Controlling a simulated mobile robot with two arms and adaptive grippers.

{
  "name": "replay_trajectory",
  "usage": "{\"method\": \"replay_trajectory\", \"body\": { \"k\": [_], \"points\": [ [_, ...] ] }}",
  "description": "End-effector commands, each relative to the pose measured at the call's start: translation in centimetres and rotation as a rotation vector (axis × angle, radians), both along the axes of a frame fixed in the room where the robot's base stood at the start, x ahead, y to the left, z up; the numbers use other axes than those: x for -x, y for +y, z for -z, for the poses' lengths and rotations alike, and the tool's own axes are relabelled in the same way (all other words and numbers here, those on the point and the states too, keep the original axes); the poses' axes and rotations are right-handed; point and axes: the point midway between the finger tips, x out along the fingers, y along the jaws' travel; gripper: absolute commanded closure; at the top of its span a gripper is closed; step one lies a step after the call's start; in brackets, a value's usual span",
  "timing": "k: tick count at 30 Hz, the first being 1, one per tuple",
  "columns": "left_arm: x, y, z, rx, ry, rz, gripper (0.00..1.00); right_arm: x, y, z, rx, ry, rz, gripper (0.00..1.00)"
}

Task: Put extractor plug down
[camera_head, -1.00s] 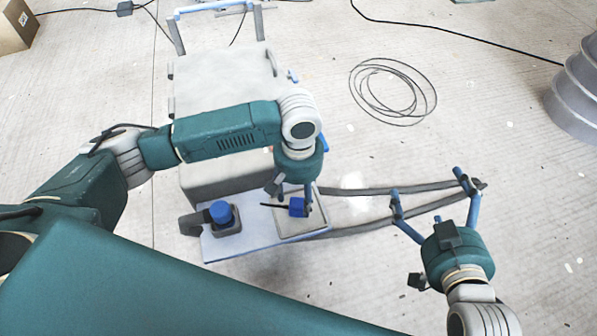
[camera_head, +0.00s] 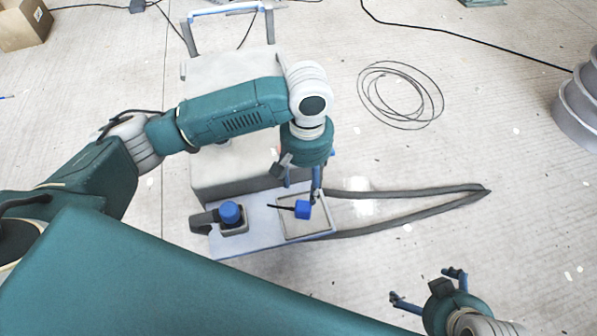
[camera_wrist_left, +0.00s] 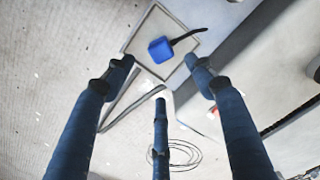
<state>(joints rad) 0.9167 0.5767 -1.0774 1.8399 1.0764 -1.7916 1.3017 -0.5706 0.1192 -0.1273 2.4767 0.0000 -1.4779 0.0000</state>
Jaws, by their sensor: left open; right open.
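The extractor plug (camera_head: 303,209) is a blue block with a short black lead. It lies on a square, rimmed grey tray (camera_head: 318,228) at the right end of a pale blue shelf. My left gripper (camera_head: 303,190) is open just behind and above the plug. In the left wrist view, the plug (camera_wrist_left: 160,49) lies on the tray beyond the open fingers, with nothing between them. My right gripper (camera_head: 428,285) is open and empty at the lower right, over the floor and away from the shelf.
A blue round-topped part (camera_head: 230,212) stands in a grey holder at the shelf's left end. The grey machine body (camera_head: 235,178) rises behind the shelf. A long dark loop (camera_head: 420,190) extends right from the shelf. A coiled cable (camera_head: 400,95) lies on the floor, with clear floor around it.

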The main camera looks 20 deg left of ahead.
Motion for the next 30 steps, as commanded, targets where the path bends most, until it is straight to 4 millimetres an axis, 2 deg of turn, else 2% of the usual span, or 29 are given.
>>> {"method": "replay_trajectory", "body": {
  "k": [5, 8, 13, 15, 17, 20, 22, 27, 30],
  "points": [
    [0.4, -0.6, 0.3, 0.014, -0.001, 0.021, 0.45, 0.3, -0.1, 0.1, 0.003, 0.01, 0.001, 0.0],
    [1.6, -2.8, 1.5, 0.071, -0.017, 0.1, 0.45, 0.2, -0.1, 0.1, 0.003, 0.01, 0.001, 0.0],
    [4.9, -8.4, 3.6, 0.247, -0.127, 0.298, 0.45, 0.2, -0.1, 0.1, 0.002, 0.009, 0.001, 0.0],
    [5.9, -9.8, 4.0, 0.305, -0.198, 0.352, 0.45, 0.2, -0.1, 0.1, 0.002, 0.009, 0.001, 0.0],
    [6.7, -10.1, 4.2, 0.335, -0.26, 0.379, 0.45, 0.2, -0.1, 0.1, 0.002, 0.009, 0.001, 0.0],
    [7.8, -8.9, 4.7, 0.333, -0.357, 0.393, 0.45, 0.2, -0.1, 0.1, 0.002, 0.009, 0.001, 0.0],
    [8.7, -6.7, 5.3, 0.294, -0.408, 0.389, 0.45, 0.2, -0.1, 0.0, 0.002, 0.009, 0.001, 0.0],
    [12.0, 0.6, 6.9, 0.12, -0.45, 0.381, 0.45, 0.2, -0.1, 0.1, 0.002, 0.008, 0.001, 0.0],
    [13.8, 4.1, 7.3, 0.027, -0.437, 0.387, 0.45, 0.2, -0.1, 0.1, 0.002, 0.008, 0.001, 0.0]
  ]
}}
